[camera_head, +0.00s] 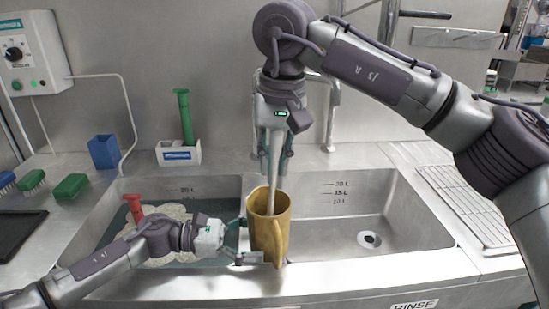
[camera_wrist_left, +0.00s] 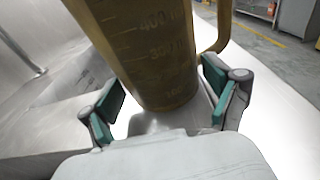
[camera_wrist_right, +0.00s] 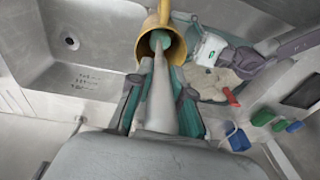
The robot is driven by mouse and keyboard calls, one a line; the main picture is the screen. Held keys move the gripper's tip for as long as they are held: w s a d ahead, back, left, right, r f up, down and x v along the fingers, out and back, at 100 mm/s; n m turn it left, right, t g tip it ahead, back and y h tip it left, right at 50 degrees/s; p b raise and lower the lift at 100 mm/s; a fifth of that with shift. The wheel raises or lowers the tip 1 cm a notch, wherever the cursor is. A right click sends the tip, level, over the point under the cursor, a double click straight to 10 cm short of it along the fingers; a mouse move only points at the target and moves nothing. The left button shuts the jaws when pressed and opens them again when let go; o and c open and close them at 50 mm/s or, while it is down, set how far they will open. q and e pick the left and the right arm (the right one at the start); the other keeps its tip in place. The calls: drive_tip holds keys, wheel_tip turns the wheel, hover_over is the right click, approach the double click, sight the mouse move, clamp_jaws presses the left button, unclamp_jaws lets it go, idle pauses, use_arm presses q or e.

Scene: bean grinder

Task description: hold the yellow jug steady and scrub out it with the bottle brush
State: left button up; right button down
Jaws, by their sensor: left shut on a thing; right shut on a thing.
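The yellow jug (camera_head: 258,203) stands upright around the divider between the two sinks. My left gripper (camera_head: 250,246) is shut on its lower body; the left wrist view shows its green-padded fingers (camera_wrist_left: 165,98) on either side of the jug (camera_wrist_left: 150,50), with volume marks on its wall. My right gripper (camera_head: 276,158) is shut on the pale handle of the bottle brush (camera_head: 273,170), held upright above the jug. In the right wrist view the brush shaft (camera_wrist_right: 160,85) runs down into the jug mouth (camera_wrist_right: 176,48). A green brush end shows inside; its depth is hidden.
The left sink (camera_head: 222,191) holds foamy water and a red-handled thing (camera_head: 134,208). The right sink (camera_head: 345,205) is empty, with a drain. A green-handled tool (camera_head: 185,115) stands in a white holder (camera_head: 178,154).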

drive_tip(key=shift+f, duration=0.55)
drive_tip(key=shift+d, duration=0.1)
